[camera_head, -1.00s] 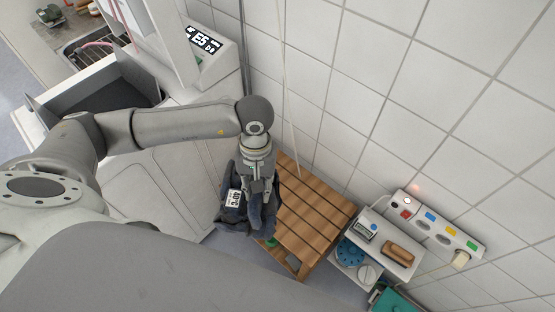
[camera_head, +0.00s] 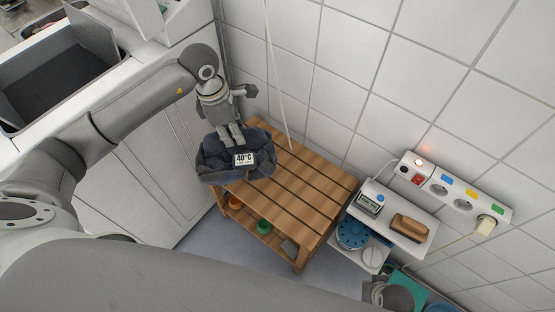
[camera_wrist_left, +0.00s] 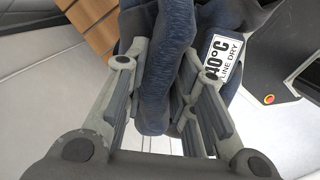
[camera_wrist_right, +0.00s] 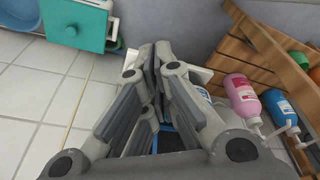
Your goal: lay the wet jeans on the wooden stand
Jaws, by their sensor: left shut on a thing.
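The wet jeans (camera_head: 213,166) are a dark blue folded bundle with a white "40°C" label. My left gripper (camera_head: 231,137) is shut on them from above; they also show between its fingers in the left wrist view (camera_wrist_left: 168,60). The bundle overlaps the back left end of the slatted wooden stand (camera_head: 290,190) in the head view. I cannot tell whether it touches the slats. The stand's top is otherwise bare. My right gripper (camera_wrist_right: 156,60) has its fingertips together with nothing visible between them, with part of the wooden stand to its right.
A wall shelf with a brush (camera_head: 409,227) and a power strip (camera_head: 455,188) are right of the stand. A grey sink basin (camera_head: 60,75) is at left. Tiled wall stands behind.

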